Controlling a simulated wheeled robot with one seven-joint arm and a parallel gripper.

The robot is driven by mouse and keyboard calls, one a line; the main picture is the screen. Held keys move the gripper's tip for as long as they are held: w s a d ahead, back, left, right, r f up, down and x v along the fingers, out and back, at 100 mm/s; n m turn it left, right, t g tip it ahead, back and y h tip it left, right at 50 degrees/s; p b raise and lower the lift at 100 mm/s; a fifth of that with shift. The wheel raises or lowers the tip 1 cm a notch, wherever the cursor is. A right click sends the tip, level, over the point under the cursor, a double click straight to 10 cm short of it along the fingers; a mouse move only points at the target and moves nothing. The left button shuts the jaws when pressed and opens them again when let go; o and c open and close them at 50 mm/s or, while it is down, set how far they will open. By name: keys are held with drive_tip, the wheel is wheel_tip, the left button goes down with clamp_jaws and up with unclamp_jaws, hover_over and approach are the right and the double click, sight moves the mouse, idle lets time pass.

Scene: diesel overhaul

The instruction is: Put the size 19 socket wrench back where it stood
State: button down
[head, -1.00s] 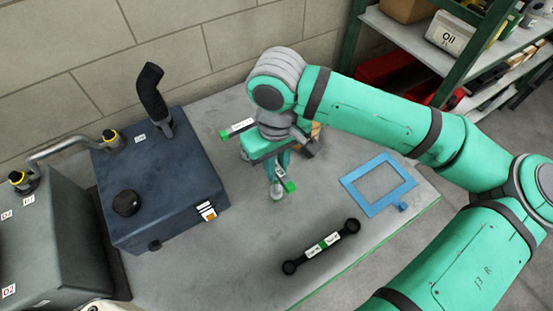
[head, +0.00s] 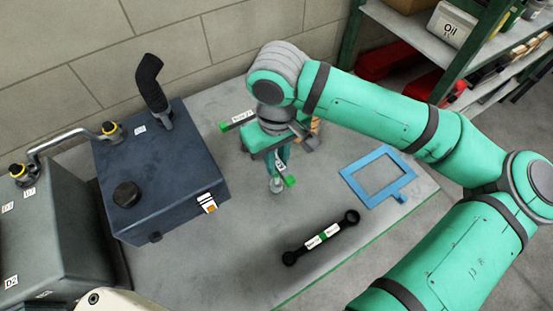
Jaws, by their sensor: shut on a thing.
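My gripper (head: 277,163) hangs over the grey bench top, pointing down, right of the dark blue box. It is shut on what looks like the socket wrench; a pale round end (head: 276,187) shows just below the jaws, beside a small green end (head: 290,181) with a white label. The size on the label is too small to read. A bar with a green tip and white label (head: 238,121) shows at the gripper's left; I cannot tell whether it belongs to the same wrench. My wrist hides most of the held thing, and whether it touches the bench is unclear.
A dark double-ended ring spanner (head: 320,238) lies in front on the bench (head: 235,255). A blue square frame (head: 352,184) lies to the right. The dark blue box (head: 165,185) with a black pipe stands left. An orange-tan thing is half hidden behind my wrist. Shelves stand behind right.

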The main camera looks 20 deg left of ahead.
drive_tip(key=shift+f, duration=1.1)
drive_tip(key=c, duration=1)
unclamp_jaws()
drive_tip(key=shift+c, duration=0.2)
drive_tip(key=shift+r, duration=4.5)
